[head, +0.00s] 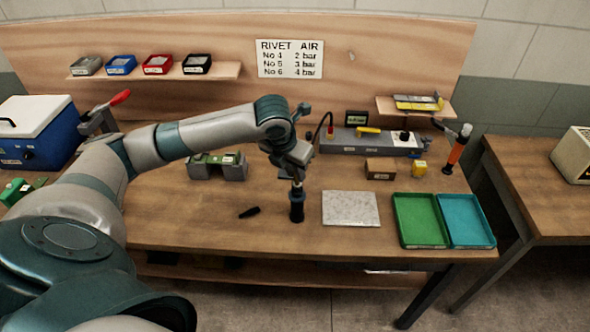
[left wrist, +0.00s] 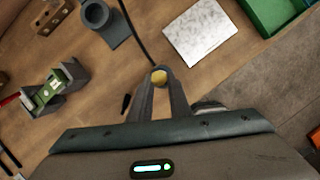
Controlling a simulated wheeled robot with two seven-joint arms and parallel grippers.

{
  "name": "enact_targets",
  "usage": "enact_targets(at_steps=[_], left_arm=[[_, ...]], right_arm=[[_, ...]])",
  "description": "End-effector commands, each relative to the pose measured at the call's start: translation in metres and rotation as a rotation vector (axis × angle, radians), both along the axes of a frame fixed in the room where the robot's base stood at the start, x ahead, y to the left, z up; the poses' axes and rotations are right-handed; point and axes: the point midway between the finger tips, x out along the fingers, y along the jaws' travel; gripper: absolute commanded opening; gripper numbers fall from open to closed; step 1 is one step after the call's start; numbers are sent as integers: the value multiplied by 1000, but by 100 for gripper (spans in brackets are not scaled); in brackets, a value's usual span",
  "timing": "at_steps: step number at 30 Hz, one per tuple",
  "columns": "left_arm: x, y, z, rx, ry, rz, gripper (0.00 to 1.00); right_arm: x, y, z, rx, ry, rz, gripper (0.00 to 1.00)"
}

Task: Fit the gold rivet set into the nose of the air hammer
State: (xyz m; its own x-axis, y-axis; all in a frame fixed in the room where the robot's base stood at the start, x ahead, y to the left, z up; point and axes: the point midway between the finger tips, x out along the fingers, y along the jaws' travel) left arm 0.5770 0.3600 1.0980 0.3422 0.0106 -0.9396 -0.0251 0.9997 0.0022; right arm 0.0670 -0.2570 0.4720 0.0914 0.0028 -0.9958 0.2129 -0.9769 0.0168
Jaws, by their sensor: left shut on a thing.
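I cannot tell whether the set touches or enters the nose. My right gripper is not in view.
A small black piece (head: 250,212) lies left of the hammer, and a pale plate (head: 351,208) lies to its right. Green (head: 420,241) and teal (head: 467,242) trays sit at the right edge. A green-topped grey fixture (head: 232,170) stands behind left. The front strip is clear.

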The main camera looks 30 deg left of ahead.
Motion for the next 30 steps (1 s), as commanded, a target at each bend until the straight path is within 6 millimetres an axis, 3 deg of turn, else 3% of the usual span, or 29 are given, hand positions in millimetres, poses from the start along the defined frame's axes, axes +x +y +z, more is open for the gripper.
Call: enact_targets(at_steps=[30], left_arm=[[0,0,-16,0,0,0,0]], right_arm=[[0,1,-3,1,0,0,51]])
